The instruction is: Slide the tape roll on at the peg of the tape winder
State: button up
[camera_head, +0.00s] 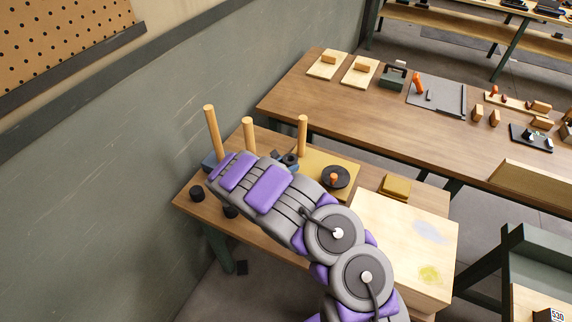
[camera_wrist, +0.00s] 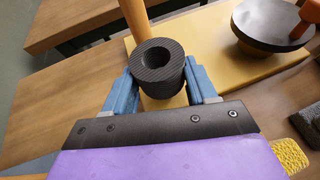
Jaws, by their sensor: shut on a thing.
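The tape roll (camera_wrist: 172,88) is a dark ribbed ring with an open, empty-looking hole facing up. My gripper (camera_wrist: 161,86) is shut on it, one blue finger on each side. In the head view the roll (camera_head: 291,159) shows at the end of my arm. The tape winder is a yellow board (camera_wrist: 208,68) with a wooden peg (camera_wrist: 133,18) and a dark disc with an orange knob (camera_wrist: 262,28). The peg rises just behind the roll, left of its middle, and the roll is not around it. The roll hides the peg's foot. In the head view this peg (camera_head: 303,136) stands upright.
Two more wooden pegs (camera_head: 212,133) (camera_head: 249,134) stand at the left, with small dark rolls (camera_head: 197,194) near the bench's front edge. A yellow block (camera_head: 396,186) and a pale box (camera_head: 405,235) lie to the right. My arm hides part of the bench.

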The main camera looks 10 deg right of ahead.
jog(key=shift+f+b, duration=0.65)
jog(key=shift+f, duration=0.4)
jog(key=o, duration=1.1)
jog(key=shift+s+a, duration=0.1)
jog(key=shift+p+v, duration=1.95)
jog(key=shift+v, duration=6.65)
jog(key=shift+f, duration=0.15)
